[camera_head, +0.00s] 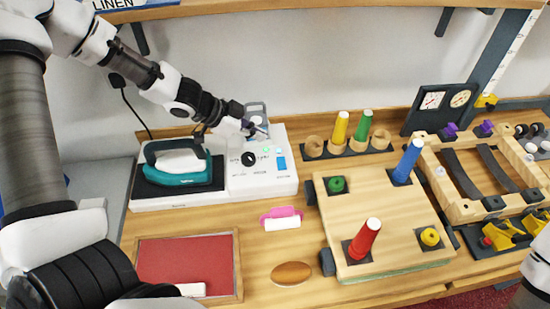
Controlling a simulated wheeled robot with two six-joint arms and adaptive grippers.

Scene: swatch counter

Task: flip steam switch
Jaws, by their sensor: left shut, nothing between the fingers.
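The white ironing station (262,182) stands at the back left of the counter, with a teal iron (178,166) on its dark rest. Its panel holds a black knob (248,158), small green lights and a blue switch-like part (281,163). The small labels are too blurred to read, so I cannot tell for sure which control is the steam switch. My left gripper (262,132) is shut and empty over the back of the panel, in front of a grey framed part (256,111). I cannot tell whether it touches anything. My right gripper is out of view.
A wooden board (405,225) with coloured cones stands to the right. A pink-and-white block (282,218), a brown oval (292,274) and a red tray (187,262) lie in front. A row of wooden cups (313,146) stands right of the station.

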